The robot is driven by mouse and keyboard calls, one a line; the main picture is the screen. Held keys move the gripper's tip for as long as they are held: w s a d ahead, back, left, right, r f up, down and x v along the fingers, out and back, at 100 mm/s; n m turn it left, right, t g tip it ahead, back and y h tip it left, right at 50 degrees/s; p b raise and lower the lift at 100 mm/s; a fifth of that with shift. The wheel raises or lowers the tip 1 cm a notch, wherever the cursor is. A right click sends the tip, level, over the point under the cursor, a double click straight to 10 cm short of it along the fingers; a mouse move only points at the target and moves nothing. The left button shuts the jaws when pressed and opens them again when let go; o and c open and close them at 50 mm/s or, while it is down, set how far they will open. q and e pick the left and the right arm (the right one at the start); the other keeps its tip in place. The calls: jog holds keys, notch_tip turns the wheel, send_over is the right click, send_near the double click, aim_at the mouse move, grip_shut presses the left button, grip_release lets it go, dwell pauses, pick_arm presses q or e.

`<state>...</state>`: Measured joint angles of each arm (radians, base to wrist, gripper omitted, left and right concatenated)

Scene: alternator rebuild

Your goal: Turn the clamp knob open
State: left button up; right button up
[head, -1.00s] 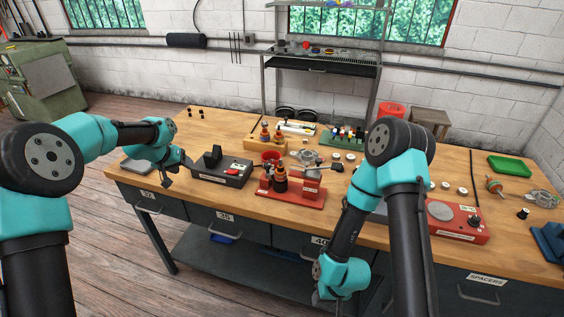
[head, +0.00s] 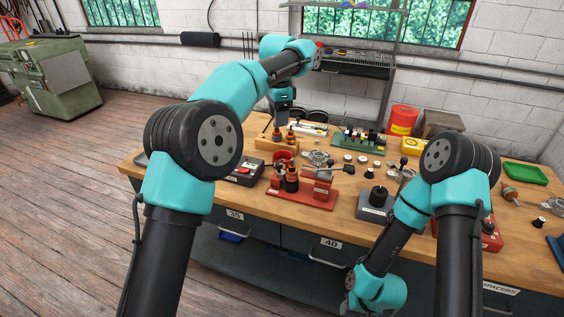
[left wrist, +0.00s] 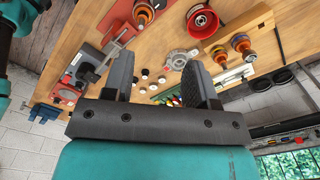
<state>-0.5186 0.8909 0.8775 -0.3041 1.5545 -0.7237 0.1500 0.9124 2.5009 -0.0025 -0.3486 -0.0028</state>
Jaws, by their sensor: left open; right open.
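A red clamp fixture (head: 305,199) stands near the table's front edge in the head view. It holds dark parts with copper rings (head: 291,180). A rod with a black knob (head: 349,169) sticks out at its right; I take this for the clamp knob. My left gripper (head: 282,117) is above the table, behind and left of the fixture, pointing down. Its two fingers (left wrist: 160,82) are apart and empty in the left wrist view. My right gripper (head: 346,304) is low in front of the table, apart from everything; its fingers can hardly be made out.
A grey block with a black knob (head: 376,203) stands right of the fixture. A black box with a red button (head: 240,171) is at its left. A green tray (head: 525,173) is far right.

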aim_at(279, 164)
pick_arm(q)
jog(key=shift+f, duration=0.1)
notch_tip(279, 164, down, 17)
jog(key=shift+f, duration=0.15)
dwell(0.7)
jog(key=c, duration=0.9)
